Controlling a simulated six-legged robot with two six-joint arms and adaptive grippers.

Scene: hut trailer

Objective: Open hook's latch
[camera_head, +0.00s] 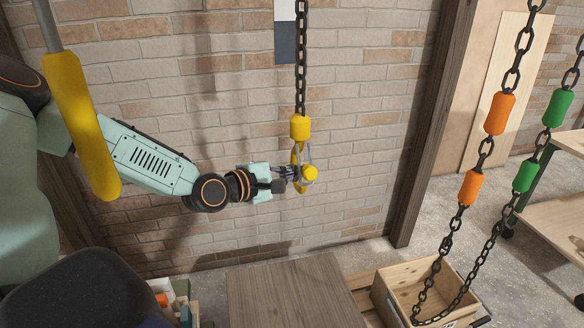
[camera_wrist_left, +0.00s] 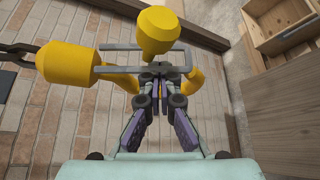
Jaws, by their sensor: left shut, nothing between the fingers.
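The yellow hook (camera_head: 300,128) hangs from a dark chain in front of the brick wall. Its latch is a grey bent bar (camera_head: 309,176) with a yellow knob (camera_head: 311,173). In the left wrist view the hook's yellow body (camera_wrist_left: 65,62) lies at the left, the knob (camera_wrist_left: 158,30) stands at top centre, and the grey latch bar (camera_wrist_left: 118,70) runs beside the fingertips. My left gripper (camera_head: 290,172) comes in from the left at the hook. Its fingertips (camera_wrist_left: 158,72) are shut together with nothing between them, close to the bar; I cannot tell whether they touch it. My right gripper is not in view.
A wooden tabletop (camera_head: 285,292) stands below the hook, with an open wooden crate (camera_head: 385,296) to its right. Chains with orange sleeves (camera_head: 499,113) and green sleeves (camera_head: 557,108) hang at the right. A wooden post (camera_head: 425,130) stands between. The wall is close behind the hook.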

